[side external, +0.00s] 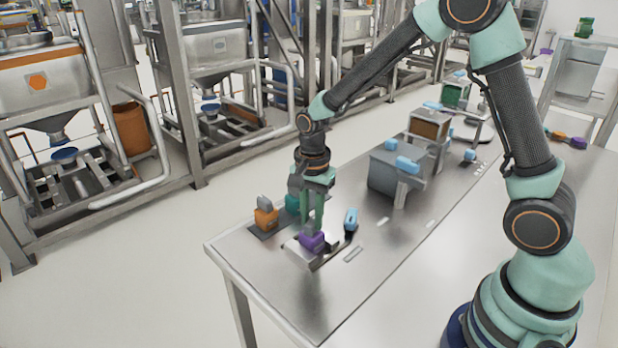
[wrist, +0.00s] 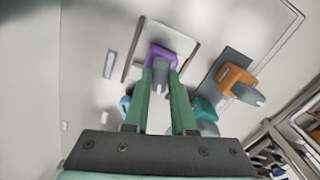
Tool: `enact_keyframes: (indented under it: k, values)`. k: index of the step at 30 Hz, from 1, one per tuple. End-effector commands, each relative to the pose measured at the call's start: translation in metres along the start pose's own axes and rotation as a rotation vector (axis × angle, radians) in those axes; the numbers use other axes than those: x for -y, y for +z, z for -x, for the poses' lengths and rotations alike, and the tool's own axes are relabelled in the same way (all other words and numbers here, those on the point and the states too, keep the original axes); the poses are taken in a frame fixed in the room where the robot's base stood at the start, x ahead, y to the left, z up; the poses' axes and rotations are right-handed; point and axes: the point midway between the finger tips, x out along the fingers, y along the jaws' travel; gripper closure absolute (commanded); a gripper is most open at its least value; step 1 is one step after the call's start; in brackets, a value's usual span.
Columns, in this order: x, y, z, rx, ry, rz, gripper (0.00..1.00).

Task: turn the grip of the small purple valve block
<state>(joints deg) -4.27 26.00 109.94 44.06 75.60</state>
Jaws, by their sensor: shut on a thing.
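The small purple valve block (side external: 312,240) sits on a pale plate near the table's far left end. In the wrist view the purple block (wrist: 161,53) shows at the top centre, with its grey grip (wrist: 160,70) standing toward me between the fingertips. My gripper (side external: 314,228) points straight down over the block. In the wrist view its two green fingers (wrist: 160,82) are closed on the grey grip. In the side view the fingers hide most of the grip.
An orange valve block (side external: 266,219) with a grey grip stands left of my gripper, and a teal one (side external: 292,203) is close behind it. A blue-topped handle (side external: 351,219) stands to the right. A grey box (side external: 390,172) is further back. The front of the metal table (side external: 350,285) is clear.

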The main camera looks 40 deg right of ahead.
Motion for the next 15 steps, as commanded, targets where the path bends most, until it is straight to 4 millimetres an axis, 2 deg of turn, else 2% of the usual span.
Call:
enact_keyframes:
  k: [15]
  values:
    - [0.0002, 0.0001, 0.0002, 0.000, -0.001, 0.493, 1.00]
